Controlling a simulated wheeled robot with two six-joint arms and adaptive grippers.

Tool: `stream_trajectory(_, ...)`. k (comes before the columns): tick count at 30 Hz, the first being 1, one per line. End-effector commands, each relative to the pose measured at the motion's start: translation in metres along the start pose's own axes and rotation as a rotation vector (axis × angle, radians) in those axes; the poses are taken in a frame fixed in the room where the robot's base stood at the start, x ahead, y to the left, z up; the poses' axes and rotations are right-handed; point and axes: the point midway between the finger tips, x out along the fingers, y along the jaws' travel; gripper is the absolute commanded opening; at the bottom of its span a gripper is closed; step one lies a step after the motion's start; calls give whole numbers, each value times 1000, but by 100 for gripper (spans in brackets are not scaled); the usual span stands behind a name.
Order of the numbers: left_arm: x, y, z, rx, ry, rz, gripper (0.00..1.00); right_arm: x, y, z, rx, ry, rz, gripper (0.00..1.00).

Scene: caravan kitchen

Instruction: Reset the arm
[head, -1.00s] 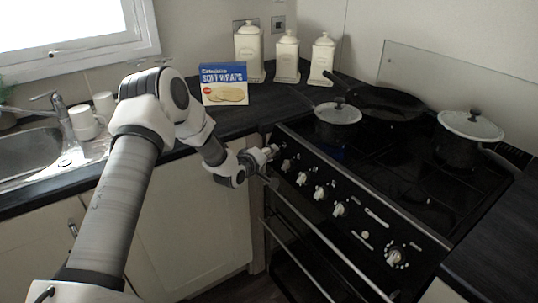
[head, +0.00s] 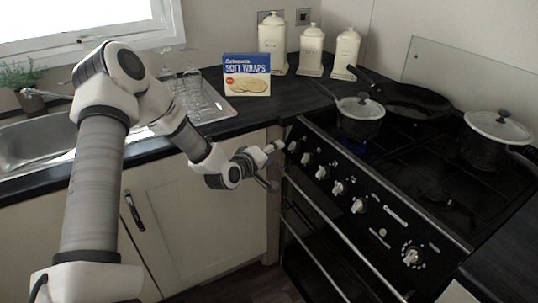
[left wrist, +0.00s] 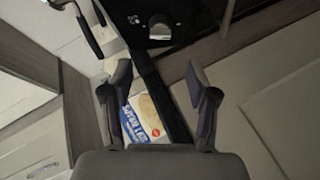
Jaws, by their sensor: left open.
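My left gripper (head: 275,165) is open and empty in front of the oven's control panel (head: 345,190), near its left end and close to the knobs there. Whether a finger touches the panel cannot be told. My left arm comes in from the left, bends at a raised elbow and slopes down to the gripper. In the left wrist view, the two fingers (left wrist: 158,78) are spread apart with nothing between their tips. My right gripper is not in view.
A soft wraps box (head: 247,75) stands on the counter, with several cream canisters (head: 312,50) behind. A lidded saucepan (head: 359,118), a frying pan (head: 415,101) and a lidded pot (head: 490,145) stand on the hob. A sink (head: 40,145) is left; oven handles project below the panel.

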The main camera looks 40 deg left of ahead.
Motion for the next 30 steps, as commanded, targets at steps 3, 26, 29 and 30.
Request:
stream_trajectory(3,-17,0,0,-5,1,2,59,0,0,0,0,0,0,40)
stream_trajectory(26,-20,-30,41,84,-94,-89,59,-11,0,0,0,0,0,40)
stream_trajectory(29,-35,-64,110,184,-244,-202,59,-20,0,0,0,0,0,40)
stream_trajectory(30,-47,-81,140,227,-314,-259,59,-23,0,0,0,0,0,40)
